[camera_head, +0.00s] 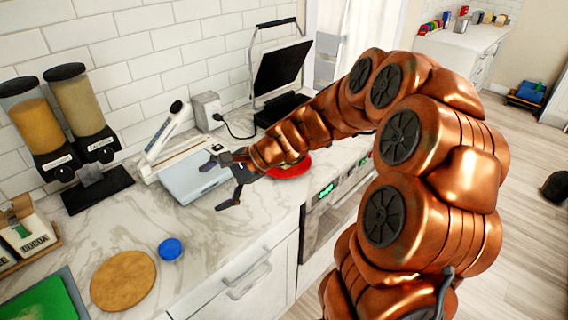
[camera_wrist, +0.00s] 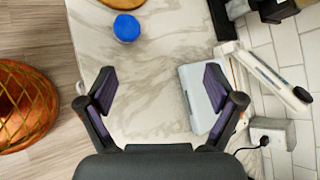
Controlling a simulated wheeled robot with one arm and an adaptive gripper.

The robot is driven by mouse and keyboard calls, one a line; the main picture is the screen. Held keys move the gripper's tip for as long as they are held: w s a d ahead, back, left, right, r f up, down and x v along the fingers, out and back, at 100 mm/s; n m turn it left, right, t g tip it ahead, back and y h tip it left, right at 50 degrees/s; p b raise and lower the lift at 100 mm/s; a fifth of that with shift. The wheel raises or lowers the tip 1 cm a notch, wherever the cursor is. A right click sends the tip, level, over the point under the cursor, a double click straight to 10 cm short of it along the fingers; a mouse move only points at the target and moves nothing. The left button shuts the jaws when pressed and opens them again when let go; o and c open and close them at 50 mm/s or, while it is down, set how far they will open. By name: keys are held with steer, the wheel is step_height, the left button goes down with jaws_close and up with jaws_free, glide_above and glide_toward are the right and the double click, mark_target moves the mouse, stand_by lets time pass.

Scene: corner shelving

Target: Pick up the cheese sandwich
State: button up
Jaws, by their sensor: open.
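I cannot make out a cheese sandwich in either view. My gripper (camera_head: 220,184) is open and empty above the marble counter, in front of a pale blue flat box. In the wrist view its two dark fingers (camera_wrist: 158,88) are spread wide with bare counter between them. A red round dish (camera_head: 290,168) lies on the counter behind my forearm, and my arm hides part of it. Whether anything lies on the dish is hidden.
The pale blue box (camera_head: 195,178) is close to the right finger in the wrist view (camera_wrist: 197,95). A blue lid (camera_head: 171,249), a round wooden board (camera_head: 123,280) and cereal dispensers (camera_head: 85,110) stand left. A black press (camera_head: 280,75) stands behind. The counter's front middle is clear.

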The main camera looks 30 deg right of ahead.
steer(key=w+d+f+m+t+h+b, duration=0.1)
steer(key=w+d+f+m+t, duration=0.1)
steer(key=w+d+m, duration=0.3)
steer(key=w+d+f+m+t, duration=0.2)
steer(key=w+d+m, duration=0.1)
steer(key=d, duration=0.5)
steer(key=d+f+m+t+h, duration=0.1)
steer(key=d+f+m, duration=0.1)
steer(key=d, duration=0.4)
steer(key=w+d+f+m+t+h, duration=0.1)
steer(key=d+f+m+h, duration=0.1)
steer(key=d, duration=0.4)
steer(key=w+d+f+m+t+h+b, duration=0.1)
steer(key=d+f+m, duration=0.3)
steer(key=d, duration=0.3)
steer(key=shift+w+f+m+t+h, duration=0.2)
steer(key=shift+m+t+h, duration=0.15)
steer(key=shift+m, duration=0.25)
steer(key=shift+w+d+h, duration=0.1)
steer(key=shift+w+h, duration=0.05)
steer(key=shift+h, duration=0.1)
steer(key=shift+x, duration=0.8)
steer(key=shift+p+x, duration=1.4)
steer(key=shift+x, duration=1.55)
steer(key=shift+d+f, duration=0.2)
steer(key=c, duration=1.3)
